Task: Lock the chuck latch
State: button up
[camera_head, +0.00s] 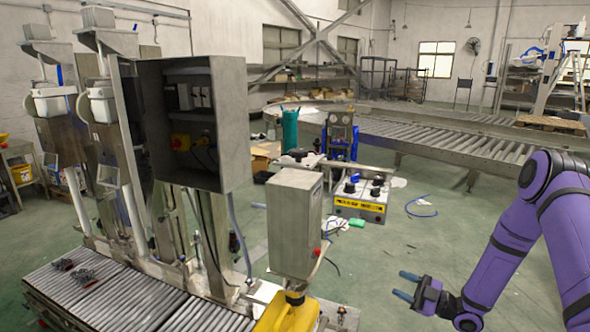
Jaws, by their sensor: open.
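The twin lance machine stands on the left, with two upright lance heads (100,100) side by side above a roller bed (130,305). I cannot make out a chuck latch on it; any such part is too small or hidden. My gripper (404,286) is at the lower right, its two blue fingers apart and pointing left, with nothing between them. It is over open floor, well to the right of the machine and touching nothing.
A grey box (293,222) and a yellow container (288,314) stand between the machine and my gripper. An open control cabinet (233,125) rises behind the roller bed. A control unit (360,205) and loose cables lie behind. Green floor (400,250) around my gripper is mostly clear.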

jog(key=w+d+r+m+t+h, duration=0.1)
jog(key=w+r+m+h, duration=0.1)
jog(key=w+r+h, duration=0.45)
jog(key=w+d+r+m+h, duration=0.15)
jog(key=r+h, duration=0.25)
jog(key=r, duration=0.6)
jog(key=s+d+r+m+h, duration=0.2)
jog(key=s+r+m+h, duration=0.45)
jog(key=r, duration=0.65)
jog(key=s+r+m+g+h, duration=0.25)
jog(key=s+r+m, duration=0.4)
jog(key=s, duration=0.95)
jog(key=s+a+r+m+g, duration=0.1)
jog(key=s+a, duration=0.1)
jog(key=s, duration=0.7)
jog(key=s+a+r+m+g+y, duration=0.1)
jog(key=s+a+m, duration=0.1)
jog(key=s, duration=0.7)
jog(key=shift+s+a+r+g, duration=0.15)
jog(key=shift+s+r+g, duration=0.05)
jog(key=shift+s+g, duration=0.2)
